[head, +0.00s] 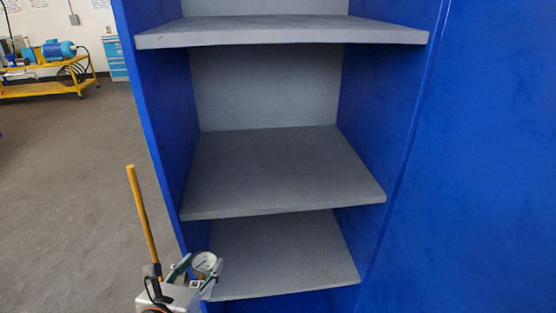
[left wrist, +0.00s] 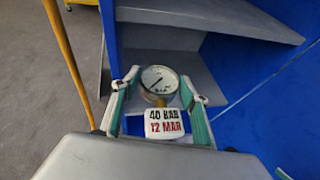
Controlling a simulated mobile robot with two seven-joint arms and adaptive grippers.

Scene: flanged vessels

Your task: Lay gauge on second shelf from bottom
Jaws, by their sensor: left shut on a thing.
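My left gripper (head: 192,266) is at the bottom left of the head view, shut on a round white-faced gauge (head: 205,262). In the left wrist view the gauge (left wrist: 160,80) sits between the green-padded fingers, with a white tag (left wrist: 164,125) reading "40 BAR 12 MAR" below its dial. The gauge is by the cabinet's left front edge, near the left front corner of the lowest visible shelf (head: 285,262). Above that is a wider bare grey shelf (head: 280,172), and a higher shelf (head: 280,32). The cabinet bottom is out of view. My right gripper is not in view.
The blue cabinet's left side wall (head: 160,110) stands close to the gripper. A blue panel (head: 480,160) fills the right. A yellow pole (head: 142,212) rises beside my left gripper. A yellow cart (head: 48,87) stands far back left. The visible shelves look empty.

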